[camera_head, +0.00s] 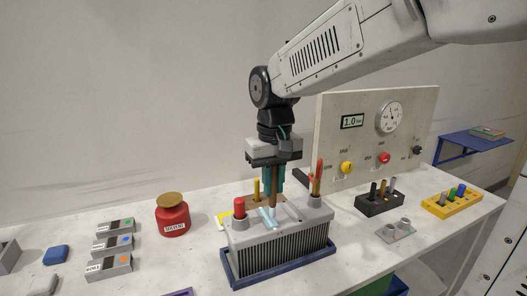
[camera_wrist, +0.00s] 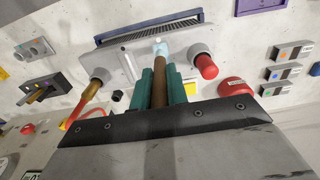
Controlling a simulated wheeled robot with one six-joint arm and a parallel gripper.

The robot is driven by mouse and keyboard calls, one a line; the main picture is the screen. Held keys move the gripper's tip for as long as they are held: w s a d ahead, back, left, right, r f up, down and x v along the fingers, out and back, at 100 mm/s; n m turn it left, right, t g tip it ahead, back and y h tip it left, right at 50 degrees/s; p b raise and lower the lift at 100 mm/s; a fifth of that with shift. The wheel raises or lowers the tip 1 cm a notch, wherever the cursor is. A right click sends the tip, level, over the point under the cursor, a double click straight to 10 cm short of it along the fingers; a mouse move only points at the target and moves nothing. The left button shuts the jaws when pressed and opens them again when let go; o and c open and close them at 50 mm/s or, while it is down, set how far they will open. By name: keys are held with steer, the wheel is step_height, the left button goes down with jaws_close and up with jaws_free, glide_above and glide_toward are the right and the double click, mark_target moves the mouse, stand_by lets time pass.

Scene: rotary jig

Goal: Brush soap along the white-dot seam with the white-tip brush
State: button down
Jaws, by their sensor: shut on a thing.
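My gripper (camera_head: 273,182) is shut on a brown-handled brush (camera_wrist: 160,88), held between its teal fingers and pointing down. The brush's pale, whitish tip (camera_wrist: 160,48) is at the top face of a grey finned block (camera_head: 278,249); I cannot tell whether it touches. The block sits in a dark blue tray (camera_head: 281,277). A pale blue patch (camera_head: 267,216) shows on the block's top beside the brush.
A red-capped post (camera_head: 239,208) and a brass fitting with a red hose (camera_head: 317,182) rise from the block's ends, beside my gripper. A red jar (camera_head: 172,217) stands left. A gauge panel (camera_head: 376,135) stands behind; a black holder (camera_head: 379,203) and yellow rack (camera_head: 451,204) are right.

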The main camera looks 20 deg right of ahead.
steer(key=shift+r, duration=2.6)
